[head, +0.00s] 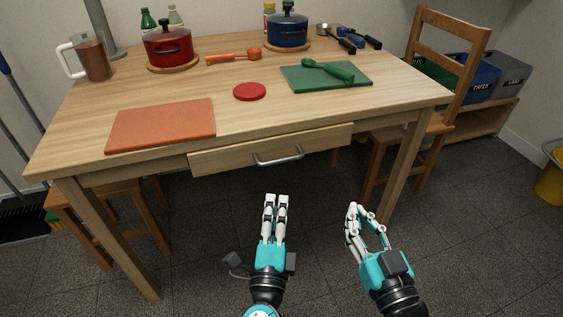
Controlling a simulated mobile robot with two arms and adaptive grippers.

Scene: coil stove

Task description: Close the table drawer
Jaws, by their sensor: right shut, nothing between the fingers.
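The wooden table (190,80) has a drawer (220,160) in the middle of its front side, with a grey metal bar handle (279,160). The drawer front appears to stand a little forward of the table's apron; its inside is hidden under the tabletop. My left gripper (276,198) is below and in front of the handle, apart from it, with two fingers pointing towards the table. The rest of its grasp is hidden, so its opening is unclear. My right gripper (358,210) is right of it, shut and empty, with bent fingers, clear of the table.
An orange board (160,125), red disc (250,91), green board (335,82), red pot (167,48) and blue pot (287,32) are on the tabletop. A chair (468,75) stands right, a stool (100,195) left. The floor before the drawer is free.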

